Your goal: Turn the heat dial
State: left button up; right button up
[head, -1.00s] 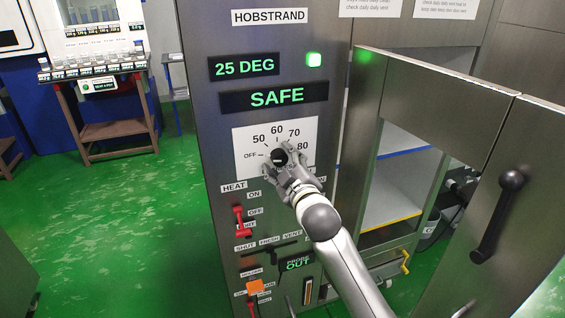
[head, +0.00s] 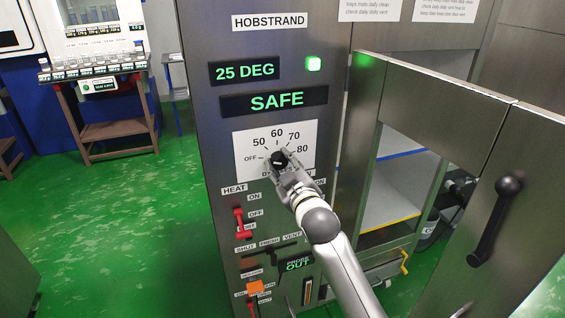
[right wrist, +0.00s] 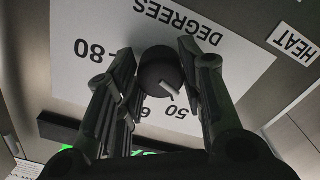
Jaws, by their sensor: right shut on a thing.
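The heat dial (head: 279,157) is a black round knob on a white scale plate (head: 242,142) marked OFF, 50, 60, 70 and 80. My right gripper (head: 282,161) is shut on the dial, with a finger on either side of it. In the right wrist view the dial (right wrist: 160,74) sits between my fingers (right wrist: 157,82), and its white mark points toward the 50. The displays above read 25 DEG (head: 244,71) and SAFE (head: 275,101). My left gripper is not in view.
Below the dial are a red HEAT switch (head: 239,222), a SHUT-FRESH-VENT lever and an orange part (head: 254,287). An open metal door (head: 440,100) with a black handle (head: 496,218) stands at the right.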

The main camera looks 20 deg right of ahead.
jog(key=m+p, duration=0.2)
jog(key=m, duration=0.2)
jog(key=shift+p, duration=0.3)
jog(key=shift+m+p, duration=0.3)
jog(key=shift+m, duration=0.4)
jog(key=o, duration=1)
jog(key=shift+o, duration=0.2)
jog(key=s, duration=1.2)
jog(key=shift+d, duration=0.15)
jog(key=shift+f, duration=0.1)
